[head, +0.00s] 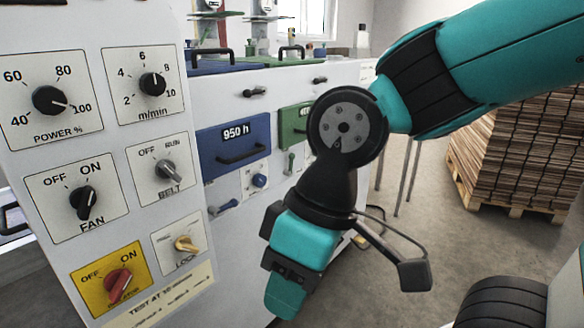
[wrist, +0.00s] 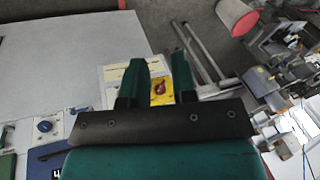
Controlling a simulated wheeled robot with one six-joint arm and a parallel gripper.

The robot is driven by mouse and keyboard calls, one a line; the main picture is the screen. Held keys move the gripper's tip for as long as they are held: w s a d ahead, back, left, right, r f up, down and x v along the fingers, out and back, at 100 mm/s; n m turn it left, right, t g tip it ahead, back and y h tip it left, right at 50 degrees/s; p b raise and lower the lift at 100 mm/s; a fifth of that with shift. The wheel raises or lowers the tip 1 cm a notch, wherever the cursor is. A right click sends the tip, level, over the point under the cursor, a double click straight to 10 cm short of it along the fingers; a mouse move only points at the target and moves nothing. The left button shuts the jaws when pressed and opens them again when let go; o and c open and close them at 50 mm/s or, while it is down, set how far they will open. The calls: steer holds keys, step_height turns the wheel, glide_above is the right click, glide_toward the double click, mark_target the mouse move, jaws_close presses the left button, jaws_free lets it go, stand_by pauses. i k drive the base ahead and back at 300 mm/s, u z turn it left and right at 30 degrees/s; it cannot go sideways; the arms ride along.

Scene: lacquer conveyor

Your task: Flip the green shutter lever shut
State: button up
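The control panel with knobs (head: 30,140) stands close on the left. A yellow plate with a red knob (wrist: 160,91) shows behind the fingers. Stacked boards (head: 520,150) stand at right.

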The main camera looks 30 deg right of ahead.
mark_target(290, 173)
steer(key=k, duration=0.5)
steer(key=u, duration=1.7)
steer(key=i, duration=1.25)
steer(key=z, duration=2.35)
steer(key=i, duration=0.5)
